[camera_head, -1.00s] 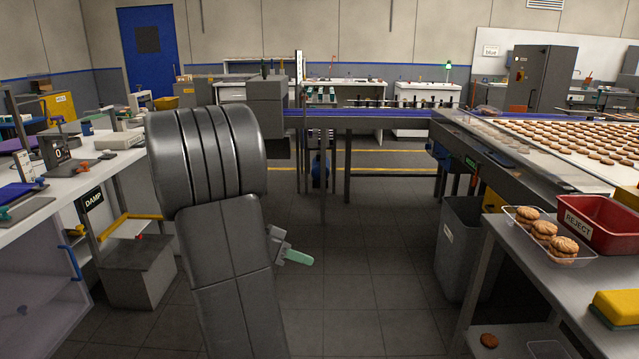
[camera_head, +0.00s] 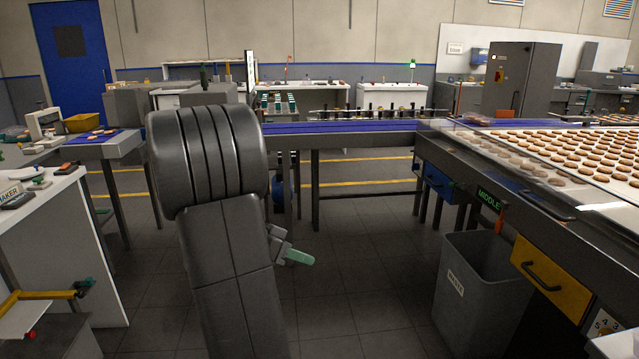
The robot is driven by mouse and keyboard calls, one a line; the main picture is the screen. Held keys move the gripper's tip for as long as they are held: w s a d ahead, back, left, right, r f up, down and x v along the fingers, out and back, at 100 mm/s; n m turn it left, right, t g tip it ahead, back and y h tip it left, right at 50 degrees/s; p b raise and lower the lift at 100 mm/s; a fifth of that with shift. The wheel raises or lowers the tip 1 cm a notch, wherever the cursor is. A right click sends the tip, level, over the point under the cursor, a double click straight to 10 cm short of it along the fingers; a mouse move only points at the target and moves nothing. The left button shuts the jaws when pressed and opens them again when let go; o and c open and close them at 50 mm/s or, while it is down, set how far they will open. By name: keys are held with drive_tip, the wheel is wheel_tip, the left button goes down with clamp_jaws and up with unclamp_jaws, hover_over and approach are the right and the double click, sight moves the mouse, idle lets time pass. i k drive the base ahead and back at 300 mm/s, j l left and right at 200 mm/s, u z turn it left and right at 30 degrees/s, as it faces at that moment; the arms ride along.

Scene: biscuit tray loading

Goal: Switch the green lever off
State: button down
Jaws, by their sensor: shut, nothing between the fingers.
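My gripper (camera_head: 297,257) shows just right of my arm, low over the open floor. Its pale green fingers are together with nothing between them, and it touches nothing. I cannot make out a green lever for certain. A small green-topped upright thing (camera_head: 411,66) stands at the far white bench, too small to tell what it is. Several green pieces (camera_head: 278,103) sit in a rack on the far side, also too small to tell. My arm hides part of the middle left.
The blue conveyor (camera_head: 345,127) crosses ahead, joining the biscuit table (camera_head: 590,195) at right. A grey waste bin (camera_head: 480,285) stands beneath that table's edge, near a yellow drawer (camera_head: 548,278). A white table (camera_head: 75,245) stands at left. The floor (camera_head: 365,270) between is clear.

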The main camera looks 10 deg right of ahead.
sight(465, 186)
drive_tip(key=i+l+z, duration=0.1)
drive_tip(key=i+z, duration=0.15)
drive_tip(key=i, duration=0.55)
drive_tip(key=i+z, duration=0.3)
drive_tip(key=i, duration=0.55)
drive_tip(key=i+l, duration=0.5)
drive_tip(key=i+l+z, duration=0.1)
drive_tip(key=i+l, duration=0.35)
drive_tip(key=l, duration=0.25)
